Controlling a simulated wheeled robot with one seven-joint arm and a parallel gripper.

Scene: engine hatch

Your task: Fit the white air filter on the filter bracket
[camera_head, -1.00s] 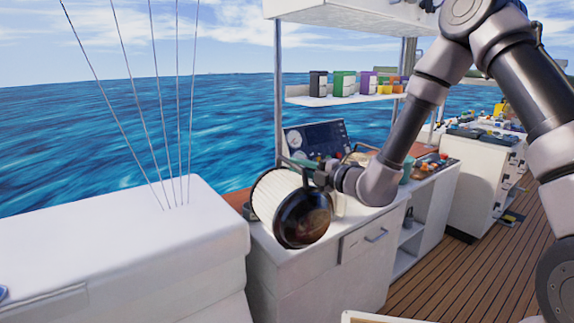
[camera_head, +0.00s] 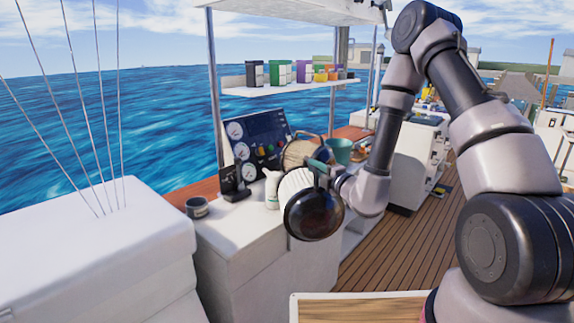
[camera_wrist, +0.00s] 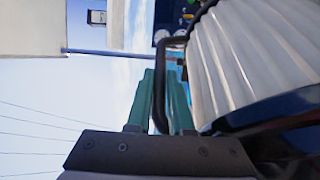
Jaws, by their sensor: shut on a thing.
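The white air filter (camera_head: 295,183) is a pleated drum with a glossy black end cap facing the head camera. It hangs in the air in front of the white counter. My gripper (camera_head: 320,168) is shut on its dark handle. In the wrist view, the teal fingers (camera_wrist: 165,95) close around the black handle (camera_wrist: 163,62), and the white pleats (camera_wrist: 255,55) fill the upper right. A tan drum with a handle (camera_head: 299,152) stands behind the held filter, partly hidden by it. I cannot make out the filter bracket.
On the counter are a gauge panel (camera_head: 257,138), a white bottle (camera_head: 271,190), a dark tin (camera_head: 197,207), a black device (camera_head: 234,182) and a teal bucket (camera_head: 341,150). A shelf (camera_head: 290,89) holds coloured boxes. A wood-topped surface (camera_head: 365,308) is at the front.

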